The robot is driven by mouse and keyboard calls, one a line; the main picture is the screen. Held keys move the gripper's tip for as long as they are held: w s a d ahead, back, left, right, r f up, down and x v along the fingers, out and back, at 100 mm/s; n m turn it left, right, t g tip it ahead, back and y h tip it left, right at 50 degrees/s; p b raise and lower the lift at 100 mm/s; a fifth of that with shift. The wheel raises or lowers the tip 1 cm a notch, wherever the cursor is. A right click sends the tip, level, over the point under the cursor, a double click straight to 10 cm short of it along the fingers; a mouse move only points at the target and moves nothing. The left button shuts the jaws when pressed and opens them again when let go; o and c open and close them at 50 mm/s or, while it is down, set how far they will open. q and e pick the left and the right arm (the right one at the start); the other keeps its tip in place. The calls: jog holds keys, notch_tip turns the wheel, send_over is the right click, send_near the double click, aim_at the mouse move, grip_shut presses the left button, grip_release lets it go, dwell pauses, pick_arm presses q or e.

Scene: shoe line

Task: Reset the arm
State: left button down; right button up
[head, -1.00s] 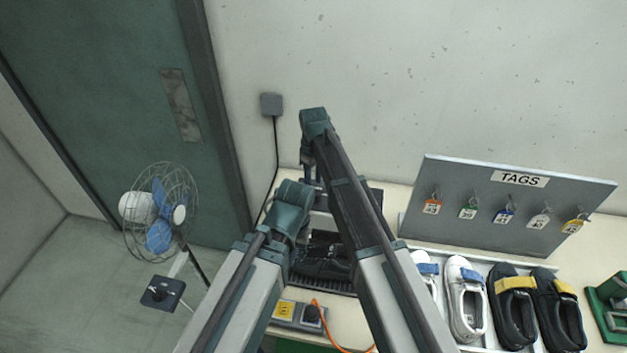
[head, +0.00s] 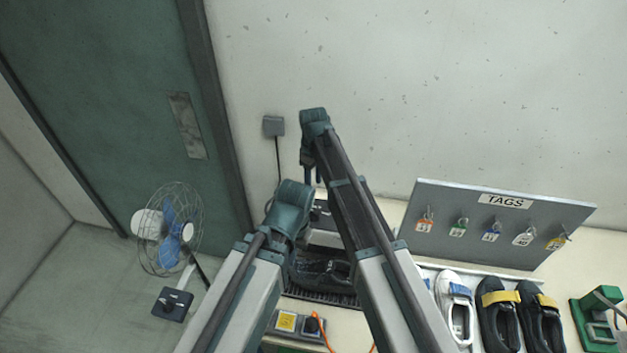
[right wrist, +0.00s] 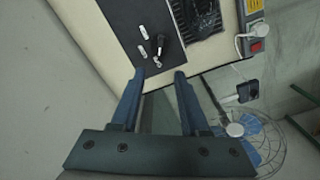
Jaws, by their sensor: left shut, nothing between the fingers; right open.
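My right arm reaches up in the head view and bends down at its top joint. Its gripper (head: 309,178) is small and partly hidden there. In the right wrist view the right gripper (right wrist: 160,75) is open, its two blue fingers apart with nothing between them. My left arm ends lower in the head view, near a dark shoe (head: 325,270) on a black ridged tray. Its gripper (head: 299,233) is mostly hidden behind its own wrist; it is shut and empty.
A TAGS board (head: 480,245) with several hanging tags stands at right, behind a row of shoes (head: 500,315). A green device (head: 597,325) is at the far right. A fan (head: 170,232) stands left on the floor.

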jog(key=s+d+m, duration=1)
jog(key=s+d, duration=0.7)
jog(key=s, duration=0.5)
jog(key=s+a+f+n+b, duration=0.1)
jog(key=a+f+b, duration=0.2)
jog(key=f+b, duration=0.4)
jog(key=s+a+f+n+b, duration=0.1)
jog(key=s+a+f+b, duration=0.1)
jog(key=a+f+b, duration=0.2)
jog(key=s+a+f+n+h+b, duration=0.1)
jog(key=a+f+b, duration=0.2)
jog(key=f+b, duration=0.8)
jog(key=shift+s+a+n, duration=0.2)
jog(key=shift+a+n, duration=0.2)
